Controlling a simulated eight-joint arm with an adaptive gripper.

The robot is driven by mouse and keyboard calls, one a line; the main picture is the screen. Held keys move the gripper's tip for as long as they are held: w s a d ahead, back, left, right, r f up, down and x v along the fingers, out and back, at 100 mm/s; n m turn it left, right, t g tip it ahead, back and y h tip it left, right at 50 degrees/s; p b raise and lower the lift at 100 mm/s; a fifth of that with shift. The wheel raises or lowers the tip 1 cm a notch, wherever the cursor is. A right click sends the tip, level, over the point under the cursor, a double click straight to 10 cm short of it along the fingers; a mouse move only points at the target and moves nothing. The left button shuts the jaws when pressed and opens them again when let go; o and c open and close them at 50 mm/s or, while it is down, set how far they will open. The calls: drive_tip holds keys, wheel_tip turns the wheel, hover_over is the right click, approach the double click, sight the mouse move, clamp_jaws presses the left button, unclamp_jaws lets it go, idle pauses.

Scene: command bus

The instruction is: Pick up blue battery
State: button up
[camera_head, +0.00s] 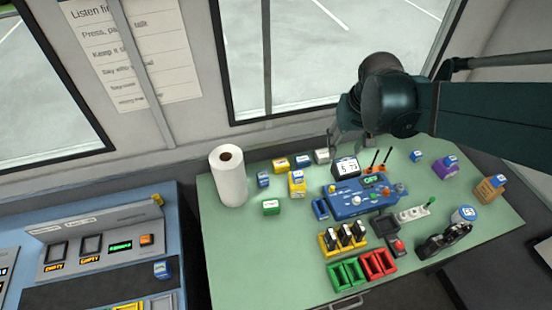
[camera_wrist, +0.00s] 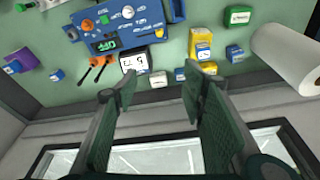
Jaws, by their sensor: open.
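Several small blue items are on the green table; I cannot tell for sure which is the blue battery. One blue block (camera_head: 263,179) stands right of the paper roll, and also shows in the wrist view (camera_wrist: 234,53). Another small blue cube (camera_head: 416,156) lies at the back right, and shows at the left of the wrist view (camera_wrist: 57,75). My gripper (camera_wrist: 160,80) is open and empty, its fingers apart. In the head view my gripper (camera_head: 346,138) is above the table's back edge, between these two blue items and touching neither.
A blue console (camera_head: 358,200) fills the table's middle, with a display box (camera_head: 346,168) behind it. Yellow blocks (camera_head: 297,188) and a green block (camera_head: 271,207) stand left of it. Red bins (camera_head: 378,263) are in front. The paper roll (camera_head: 229,178) stands tall at left.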

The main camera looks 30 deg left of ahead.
drive_tip(key=a+f+n+g, duration=0.1)
drive_tip(key=a+f, duration=0.3)
drive_tip(key=a, duration=0.3)
drive_tip(key=a+f+n, duration=0.1)
drive_tip(key=a+f, duration=0.4)
drive_tip(key=a, duration=0.2)
drive_tip(key=n+g+h+b, duration=0.1)
drive_tip(key=n+b, duration=0.1)
hover_over(262, 175)
drive_tip(key=f, duration=1)
drive_tip(key=shift+w+a+f, duration=0.15)
drive_tip(key=shift+w, duration=0.05)
drive_tip(key=shift+f, duration=1.3)
drive_tip(key=shift+s+d+f+b, duration=0.1)
drive_tip(key=shift+f+b, duration=0.05)
drive_tip(key=shift+f, duration=1.15)
drive_tip(key=shift+d+f+b, duration=0.1)
drive_tip(key=shift+f+b, duration=0.05)
drive_tip(key=shift+f, duration=1.15)
drive_tip(key=c, duration=1)
